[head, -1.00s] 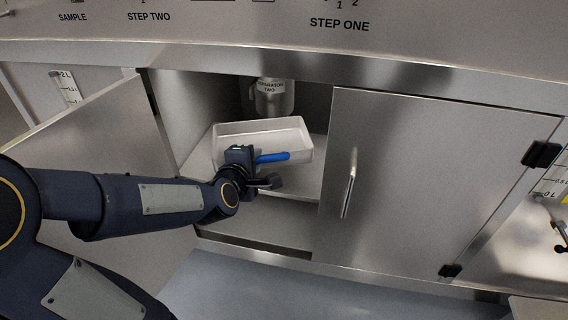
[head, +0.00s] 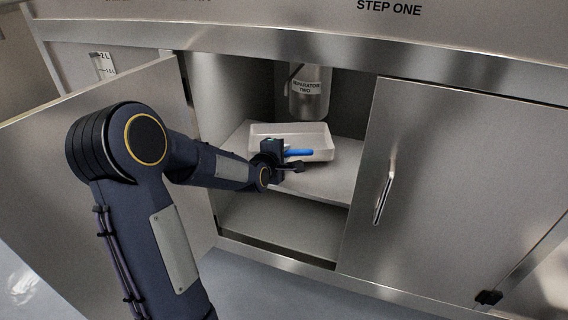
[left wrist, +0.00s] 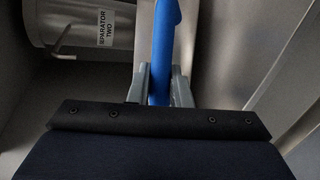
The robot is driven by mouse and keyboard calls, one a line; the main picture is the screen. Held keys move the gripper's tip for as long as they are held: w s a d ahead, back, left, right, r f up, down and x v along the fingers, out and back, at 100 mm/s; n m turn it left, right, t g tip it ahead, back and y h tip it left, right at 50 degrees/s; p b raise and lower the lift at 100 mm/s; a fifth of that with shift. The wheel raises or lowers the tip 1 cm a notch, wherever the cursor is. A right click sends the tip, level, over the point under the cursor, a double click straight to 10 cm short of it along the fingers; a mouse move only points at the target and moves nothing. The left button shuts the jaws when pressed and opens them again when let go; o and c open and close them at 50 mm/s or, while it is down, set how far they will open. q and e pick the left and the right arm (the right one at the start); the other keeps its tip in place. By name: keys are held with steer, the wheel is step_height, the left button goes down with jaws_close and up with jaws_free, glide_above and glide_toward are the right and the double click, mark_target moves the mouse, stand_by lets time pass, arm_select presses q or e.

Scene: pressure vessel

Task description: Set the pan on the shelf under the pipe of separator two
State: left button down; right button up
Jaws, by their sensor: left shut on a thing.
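The white pan (head: 318,139) with a blue handle (head: 299,152) is inside the open cabinet, at the level of the upper shelf (head: 335,180). Whether it touches the shelf I cannot tell. My left gripper (head: 285,158) is shut on the blue handle, which also shows between the fingers in the left wrist view (left wrist: 163,60). Separator two is at the upper left there (left wrist: 75,22). My right gripper is not in view.
The left cabinet door (head: 90,150) stands open beside my left arm. The right door (head: 460,190) with its bar handle (head: 384,197) is shut. A lower shelf (head: 285,228) below the pan is empty. Free shelf room lies right of the pan.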

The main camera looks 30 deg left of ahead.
arm_select(q)
step_height(320, 180, down, 2)
steer(key=shift+f, duration=0.15)
steer(key=c, duration=1.3)
jaws_free()
steer(key=shift+s, duration=0.1)
steer(key=shift+s, duration=0.1)
steer(key=p+v, duration=0.3)
steer(key=v, duration=0.8)
steer(key=s+d+r+m+g+h, duration=0.1)
steer(key=s+d+m+g+h, duration=0.25)
steer(key=s+d+m, duration=0.6)
steer(key=s+d+r+m+g+h, duration=0.1)
steer(key=s+d+m+g+h, duration=0.35)
steer(key=s+m, duration=0.75)
steer(key=shift+n+y, duration=0.55)
steer(key=shift+y, duration=0.35)
steer(key=d+r+p, duration=0.1)
steer(key=r+p, duration=2.1)
steer(key=s+d+r+p, duration=0.1)
steer(key=r+p, duration=1)
steer(key=shift+d+r, duration=0.3)
